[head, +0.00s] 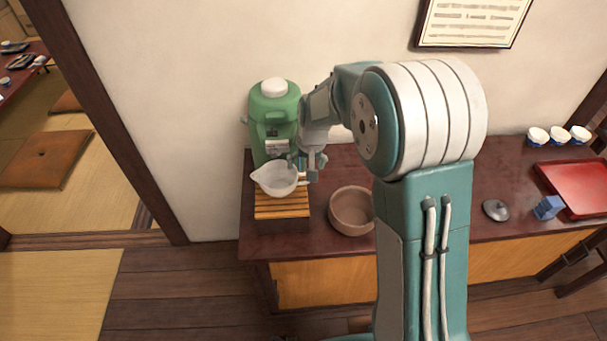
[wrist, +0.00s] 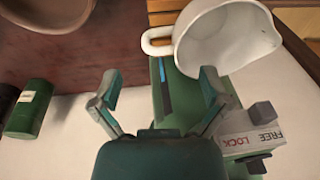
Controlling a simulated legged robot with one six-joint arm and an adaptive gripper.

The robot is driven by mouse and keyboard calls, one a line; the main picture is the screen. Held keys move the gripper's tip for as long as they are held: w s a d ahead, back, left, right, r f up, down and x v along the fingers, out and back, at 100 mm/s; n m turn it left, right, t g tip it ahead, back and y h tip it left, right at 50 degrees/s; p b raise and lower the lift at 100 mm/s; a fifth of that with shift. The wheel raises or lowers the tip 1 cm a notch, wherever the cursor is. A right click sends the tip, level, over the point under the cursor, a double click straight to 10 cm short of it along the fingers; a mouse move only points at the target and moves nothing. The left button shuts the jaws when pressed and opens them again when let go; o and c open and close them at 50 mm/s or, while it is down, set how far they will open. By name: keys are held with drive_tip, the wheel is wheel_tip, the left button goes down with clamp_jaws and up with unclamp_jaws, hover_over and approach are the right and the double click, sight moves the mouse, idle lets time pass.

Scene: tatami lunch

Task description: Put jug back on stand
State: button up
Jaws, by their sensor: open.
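The white jug (head: 274,180) sits upright over the wooden slatted stand (head: 283,209), in front of the green dispenser (head: 274,104). In the wrist view the jug (wrist: 228,40) is at the upper right, its mouth in view and its handle (wrist: 156,41) pointing left, with stand slats (wrist: 166,18) behind. The jug hides where its base meets the slats. My gripper (head: 316,165) is just right of the jug on its handle side. In the wrist view my gripper (wrist: 161,88) is open and empty, fingers apart, with the handle beyond the fingertips.
A brown bowl (head: 351,211) stands close right of the stand. A FREE/LOCK tap (wrist: 252,138) on the dispenser is near my right finger. A green canister (wrist: 29,108) is at left in the wrist view.

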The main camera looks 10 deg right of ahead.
drive_tip(key=s+d+r+t, duration=0.1)
drive_tip(key=s+d+r, duration=0.2)
drive_tip(key=s+r, duration=0.5)
drive_tip(key=s+d+r+t, duration=0.1)
drive_tip(key=s+d+r, duration=0.1)
drive_tip(key=s+r, duration=0.55)
drive_tip(key=s+d+r+t+h, duration=0.1)
drive_tip(key=s+d+r, duration=0.1)
drive_tip(key=s, duration=1.1)
drive_tip(key=shift+d+r+t, duration=0.4)
drive_tip(key=shift+r, duration=0.05)
